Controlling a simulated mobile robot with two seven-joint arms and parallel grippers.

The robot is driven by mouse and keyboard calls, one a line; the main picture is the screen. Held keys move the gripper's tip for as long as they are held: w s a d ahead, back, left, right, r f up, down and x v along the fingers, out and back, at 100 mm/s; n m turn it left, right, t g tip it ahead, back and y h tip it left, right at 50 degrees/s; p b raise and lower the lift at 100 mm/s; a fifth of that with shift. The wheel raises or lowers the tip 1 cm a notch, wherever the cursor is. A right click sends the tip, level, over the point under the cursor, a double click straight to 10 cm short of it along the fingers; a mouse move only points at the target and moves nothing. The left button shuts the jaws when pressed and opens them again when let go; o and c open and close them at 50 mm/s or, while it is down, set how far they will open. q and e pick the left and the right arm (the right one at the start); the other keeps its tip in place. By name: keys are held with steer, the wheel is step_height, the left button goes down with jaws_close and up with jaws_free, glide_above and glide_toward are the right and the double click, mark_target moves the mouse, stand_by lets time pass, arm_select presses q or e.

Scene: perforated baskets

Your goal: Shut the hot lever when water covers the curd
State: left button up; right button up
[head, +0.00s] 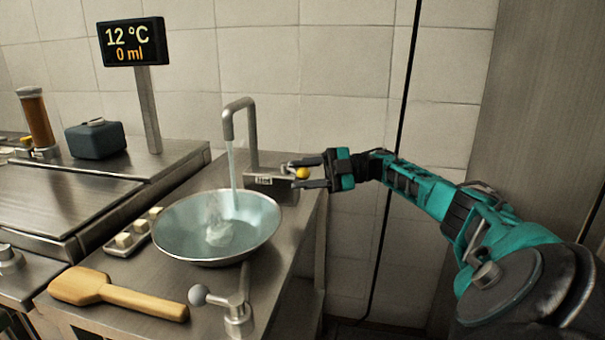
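A wide metal bowl (175,245) stands on the steel counter under a spout (240,115), and a stream of water (232,170) falls into it. A pale, translucent lump (219,233) shows in the bowl; I cannot tell curd from splash. White cubes (124,240) lie in a small tray left of the bowl. A yellow knob (302,173) sits by the tap block (262,184). My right gripper (304,172) is open with its fingers above and below this knob; contact is unclear. No hot marking is readable. My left gripper is out of view.
A display (133,41) on a post reads 12 °C and 0 ml. A grey-knobbed lever (198,295) and a wooden paddle (118,293) are at the front of the counter. A dark box (95,140) and an amber cylinder (36,118) stand at the left.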

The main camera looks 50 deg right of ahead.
steer(key=o, duration=0.3)
steer(key=b+v, duration=0.1)
steer(key=v, duration=0.6)
steer(key=shift+d+b, duration=0.2)
steer(key=shift+b, duration=0.2)
steer(key=shift+s, duration=0.15)
